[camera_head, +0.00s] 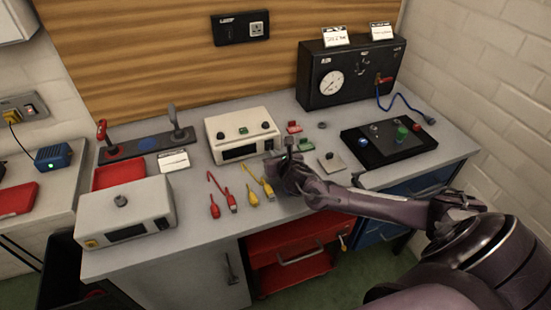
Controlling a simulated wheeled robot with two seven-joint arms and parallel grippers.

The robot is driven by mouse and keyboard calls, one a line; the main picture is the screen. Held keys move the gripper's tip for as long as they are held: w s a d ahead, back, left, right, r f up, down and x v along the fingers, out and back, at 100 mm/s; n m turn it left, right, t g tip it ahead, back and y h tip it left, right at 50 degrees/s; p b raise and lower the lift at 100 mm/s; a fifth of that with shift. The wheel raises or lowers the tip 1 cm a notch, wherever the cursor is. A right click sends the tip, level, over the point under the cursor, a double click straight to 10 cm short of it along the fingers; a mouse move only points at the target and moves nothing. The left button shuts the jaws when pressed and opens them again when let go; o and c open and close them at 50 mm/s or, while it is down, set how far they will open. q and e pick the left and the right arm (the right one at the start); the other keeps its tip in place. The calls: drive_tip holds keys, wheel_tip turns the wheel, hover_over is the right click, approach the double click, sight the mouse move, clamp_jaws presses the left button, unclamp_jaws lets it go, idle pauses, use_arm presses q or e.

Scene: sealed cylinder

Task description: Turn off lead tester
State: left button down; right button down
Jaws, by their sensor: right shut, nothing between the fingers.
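A cream box (228,138), which looks like the lead tester, stands at the middle of the bench. It has a dark display on its front, dark knobs and a small green part on top. My right gripper (275,163) is shut and empty, just in front of the box's right end, above the bench top. I cannot tell whether it touches the box. Red leads (222,190) and yellow leads (258,182) lie on the bench in front of the box. My left gripper is not in view.
A second pale box (120,212) with one knob stands at the front left. A black gauge box (330,82) stands at the back right, near a black control panel (388,146). A red tray (118,171) and a lever base (140,147) lie at the left.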

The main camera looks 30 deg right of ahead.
drive_tip(key=shift+w+r+p, duration=0.1)
drive_tip(key=shift+r+p, duration=0.6)
drive_tip(key=shift+r, duration=0.35)
drive_tip(key=shift+d, duration=0.1)
